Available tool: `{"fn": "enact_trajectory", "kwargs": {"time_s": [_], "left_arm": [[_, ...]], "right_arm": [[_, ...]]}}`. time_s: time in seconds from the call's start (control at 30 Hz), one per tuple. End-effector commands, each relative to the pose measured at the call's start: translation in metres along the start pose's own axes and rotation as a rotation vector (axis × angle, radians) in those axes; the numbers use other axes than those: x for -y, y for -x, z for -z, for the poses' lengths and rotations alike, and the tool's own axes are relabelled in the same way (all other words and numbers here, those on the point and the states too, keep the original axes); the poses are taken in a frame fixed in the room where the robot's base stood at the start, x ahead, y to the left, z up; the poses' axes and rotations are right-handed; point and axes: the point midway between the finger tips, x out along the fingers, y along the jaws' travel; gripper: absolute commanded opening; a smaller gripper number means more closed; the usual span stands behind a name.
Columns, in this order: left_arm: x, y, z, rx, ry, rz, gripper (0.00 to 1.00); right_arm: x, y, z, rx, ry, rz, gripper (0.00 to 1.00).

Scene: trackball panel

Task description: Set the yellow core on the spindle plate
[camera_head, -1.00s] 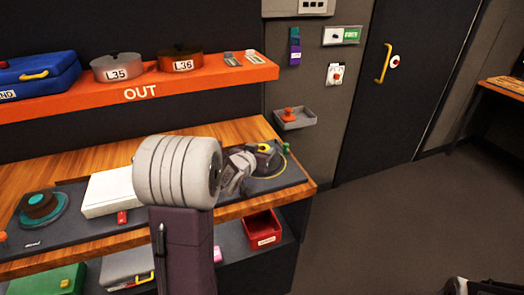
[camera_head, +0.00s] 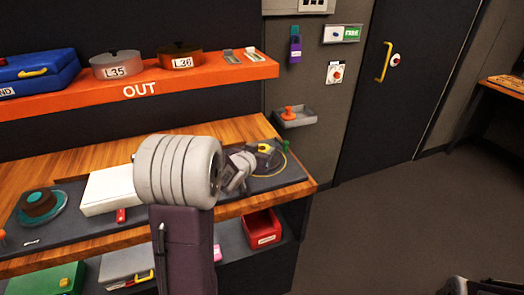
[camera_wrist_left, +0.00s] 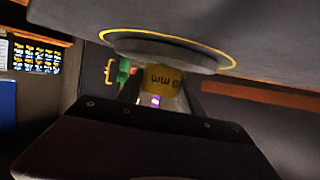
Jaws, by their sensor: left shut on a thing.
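The yellow core (camera_head: 264,148) shows just beyond my left gripper (camera_head: 250,160), over the right part of the dark mat. In the left wrist view the yellow core (camera_wrist_left: 164,79), with dark lettering upside down, sits between the fingers of my left gripper (camera_wrist_left: 160,98), which is shut on it. A grey disc (camera_wrist_left: 130,46), which looks like the spindle plate, lies against the core's far end in that view. I cannot tell whether they touch. A thin yellow ring (camera_head: 284,170) surrounds the disc. My arm hides part of this spot.
A green knob (camera_head: 286,145) stands beside the ring. A white box (camera_head: 108,190) and a brown-and-teal disc (camera_head: 40,203) sit left on the bench. A red bin (camera_head: 262,230) is below. The orange shelf (camera_head: 200,80) holds two labelled pots and a blue case.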

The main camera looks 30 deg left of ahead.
Motion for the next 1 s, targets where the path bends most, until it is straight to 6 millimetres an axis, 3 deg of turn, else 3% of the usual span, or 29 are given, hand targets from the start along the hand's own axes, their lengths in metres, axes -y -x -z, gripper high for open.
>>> {"fn": "enact_trajectory", "kwargs": {"time_s": [0.17,0.2,0.57,1.0], "left_arm": [[0.000,-0.002,-0.004,0.000,0.000,0.000,0.06],[0.000,-0.001,-0.004,0.000,0.000,0.000,0.52],[0.000,0.002,-0.002,0.000,0.000,0.000,0.53],[0.001,0.046,-0.001,0.000,0.001,0.002,0.53]], "right_arm": [[0.000,-0.004,0.000,0.000,0.000,0.000,0.43],[0.000,-0.003,0.000,0.000,0.000,0.000,0.43],[0.000,-0.001,0.000,0.000,0.000,0.000,0.43],[0.000,0.014,0.002,0.000,0.000,0.000,0.43]]}}
